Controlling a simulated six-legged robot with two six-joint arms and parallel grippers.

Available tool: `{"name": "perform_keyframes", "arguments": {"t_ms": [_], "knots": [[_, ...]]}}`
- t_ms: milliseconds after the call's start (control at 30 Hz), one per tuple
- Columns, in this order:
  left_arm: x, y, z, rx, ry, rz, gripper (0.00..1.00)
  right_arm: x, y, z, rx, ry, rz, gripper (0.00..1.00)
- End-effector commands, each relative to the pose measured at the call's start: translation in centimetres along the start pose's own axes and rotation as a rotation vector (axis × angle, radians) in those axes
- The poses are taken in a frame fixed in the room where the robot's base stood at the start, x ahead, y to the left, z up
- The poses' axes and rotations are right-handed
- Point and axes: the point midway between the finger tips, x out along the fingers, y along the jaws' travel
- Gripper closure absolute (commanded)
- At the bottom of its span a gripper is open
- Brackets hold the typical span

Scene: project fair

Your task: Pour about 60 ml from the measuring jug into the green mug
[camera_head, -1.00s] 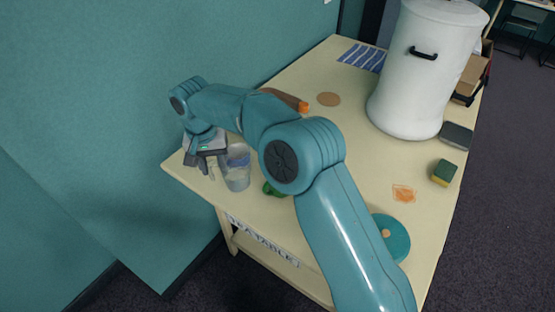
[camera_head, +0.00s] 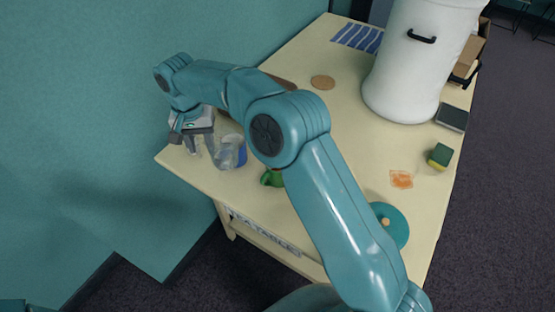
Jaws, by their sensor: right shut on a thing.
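The clear measuring jug (camera_head: 228,153), with blue on its right side, is at the left front of the table. It looks tilted to the right, toward the green mug. My right gripper (camera_head: 208,144) is shut on the jug at its left side; the exact grip is small and hard to see. The green mug (camera_head: 271,178) stands just right of the jug, partly hidden behind my right arm. I cannot see into the mug, nor any stream between the two. My left gripper is not in view.
The cream table (camera_head: 340,85) also holds a large white urn (camera_head: 408,75), cork coaster (camera_head: 322,82), striped cloth (camera_head: 357,38), sponge (camera_head: 439,157), dark flat box (camera_head: 452,117), orange patch (camera_head: 401,179) and teal disc (camera_head: 395,228). A teal wall (camera_head: 80,120) borders the left.

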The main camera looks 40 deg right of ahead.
Motion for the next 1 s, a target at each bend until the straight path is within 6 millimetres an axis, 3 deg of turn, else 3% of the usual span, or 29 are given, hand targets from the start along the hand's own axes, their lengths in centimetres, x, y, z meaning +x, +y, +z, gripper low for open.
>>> {"name": "perform_keyframes", "arguments": {"t_ms": [367, 633, 1000], "knots": [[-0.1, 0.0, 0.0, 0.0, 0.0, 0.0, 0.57, -0.1, 1.6, -0.3, -0.001, 0.006, -0.168, 1.0], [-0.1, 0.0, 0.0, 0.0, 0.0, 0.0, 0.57, -1.3, 3.6, -0.3, -0.002, 0.01, -0.344, 1.0], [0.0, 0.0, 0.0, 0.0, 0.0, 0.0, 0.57, -0.9, 6.8, -0.3, 0.001, 0.01, -0.583, 1.0]]}}
